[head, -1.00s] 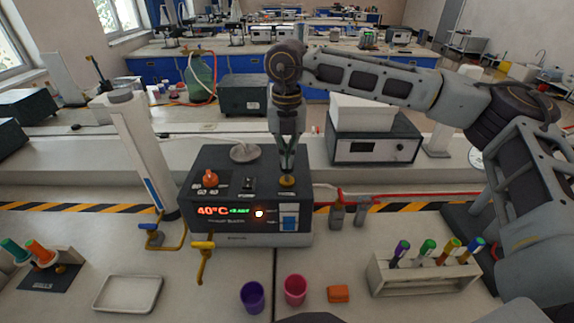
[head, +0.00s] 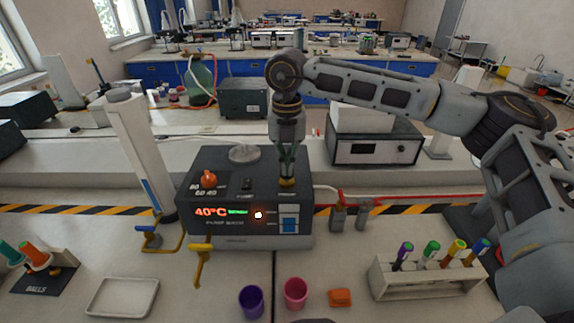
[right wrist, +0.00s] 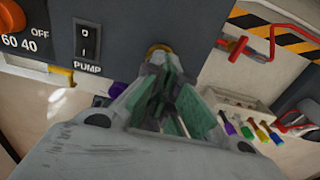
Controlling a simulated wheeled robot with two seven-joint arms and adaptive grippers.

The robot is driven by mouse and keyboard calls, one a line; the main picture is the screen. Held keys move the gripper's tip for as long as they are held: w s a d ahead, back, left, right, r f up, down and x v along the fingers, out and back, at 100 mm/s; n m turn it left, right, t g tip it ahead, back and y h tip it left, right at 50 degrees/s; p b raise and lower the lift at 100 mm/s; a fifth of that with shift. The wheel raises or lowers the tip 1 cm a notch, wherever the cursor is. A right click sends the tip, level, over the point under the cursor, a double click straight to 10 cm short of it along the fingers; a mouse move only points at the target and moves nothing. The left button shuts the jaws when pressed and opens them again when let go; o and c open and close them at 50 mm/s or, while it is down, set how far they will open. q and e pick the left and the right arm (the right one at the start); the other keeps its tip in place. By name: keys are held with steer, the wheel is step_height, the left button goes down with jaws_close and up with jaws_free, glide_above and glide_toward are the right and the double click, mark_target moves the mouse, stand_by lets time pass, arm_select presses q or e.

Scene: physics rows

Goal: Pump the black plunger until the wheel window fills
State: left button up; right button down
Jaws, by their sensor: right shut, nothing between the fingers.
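A dark box (head: 225,190) with a white-grey base stands on the bench. Its front carries a red 40°C display (head: 211,212) and, at the right, a small blue and white window (head: 290,221). My right gripper (head: 287,178) is shut and points straight down onto the box's top right part, just over a yellow collar (head: 287,183). The collar also shows beyond the fingers in the right wrist view (right wrist: 158,49). The black plunger is not distinguishable and may be hidden by the fingers. My left gripper is out of view.
An orange knob (head: 208,178) and a pump switch (head: 247,184) sit left of the gripper. Purple (head: 251,301) and pink (head: 295,293) cups, an orange block (head: 340,298) and a tube rack (head: 430,278) stand in front. A white column (head: 140,155) rises at left.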

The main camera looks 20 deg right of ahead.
stand_by(0.4)
steer(key=shift+r+p, duration=0.9)
steer(key=shift+r, duration=1.1)
steer(key=shift+f+b, duration=1)
steer(key=shift+f, duration=0.25)
steer(key=shift+f+b, duration=0.65)
steer(key=shift+f, duration=0.2)
steer(key=shift+d, duration=0.1)
steer(key=shift+r+p, duration=0.7)
steer(key=shift+r, duration=0.7)
steer(key=shift+r+p, duration=0.3)
steer(key=shift+r, duration=0.4)
steer(key=shift+r, duration=0.1)
